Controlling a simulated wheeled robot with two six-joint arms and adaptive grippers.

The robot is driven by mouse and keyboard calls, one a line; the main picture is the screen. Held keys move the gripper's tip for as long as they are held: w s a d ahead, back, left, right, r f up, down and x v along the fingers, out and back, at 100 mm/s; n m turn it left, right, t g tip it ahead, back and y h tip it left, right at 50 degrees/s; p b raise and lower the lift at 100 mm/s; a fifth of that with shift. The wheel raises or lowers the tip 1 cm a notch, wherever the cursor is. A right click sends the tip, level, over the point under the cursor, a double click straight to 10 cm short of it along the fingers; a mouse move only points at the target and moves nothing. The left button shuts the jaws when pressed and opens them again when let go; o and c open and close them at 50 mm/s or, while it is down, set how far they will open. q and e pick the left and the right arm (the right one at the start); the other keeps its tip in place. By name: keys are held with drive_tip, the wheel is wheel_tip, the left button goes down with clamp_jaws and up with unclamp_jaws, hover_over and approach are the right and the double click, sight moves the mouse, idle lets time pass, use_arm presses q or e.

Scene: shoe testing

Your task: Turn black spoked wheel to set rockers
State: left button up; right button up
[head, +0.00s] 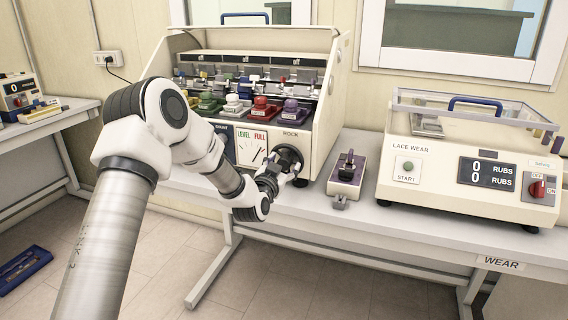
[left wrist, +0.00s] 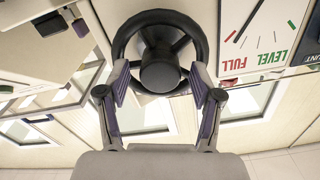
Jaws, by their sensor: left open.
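The black spoked wheel (head: 290,158) is on the front of the large cream machine, under the word ROCK. In the left wrist view the wheel (left wrist: 160,20) shows its rim, spokes and large round hub (left wrist: 160,72). My left gripper (head: 277,174) is at the wheel and partly covers it in the head view. In the left wrist view its two fingers (left wrist: 161,78) are apart, one on each side of the hub; I cannot tell whether they touch the wheel. Coloured shoe-like pieces (head: 262,107) sit in a row inside the machine. My right gripper is not in view.
A LEVEL/FULL gauge (head: 251,147) is left of the wheel. A small purple-and-cream device (head: 347,180) stands right of the machine on the bench (head: 400,236). The lace wear machine (head: 440,170) stands further right. A blue tray (head: 22,266) lies on the floor.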

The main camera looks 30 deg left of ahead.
use_arm(q)
drive_tip(key=shift+w+a+f, duration=0.15)
drive_tip(key=shift+w, duration=0.1)
drive_tip(key=shift+s, duration=0.1)
drive_tip(key=c, duration=1.2)
drive_tip(key=shift+o, duration=0.3)
drive_tip(key=n+b, duration=0.3)
drive_tip(key=n, duration=0.1)
drive_tip(key=shift+f, duration=0.1)
drive_tip(key=n+b, duration=0.3)
drive_tip(key=n, duration=0.1)
drive_tip(key=shift+n+b, duration=0.45)
drive_tip(key=shift+n, duration=0.45)
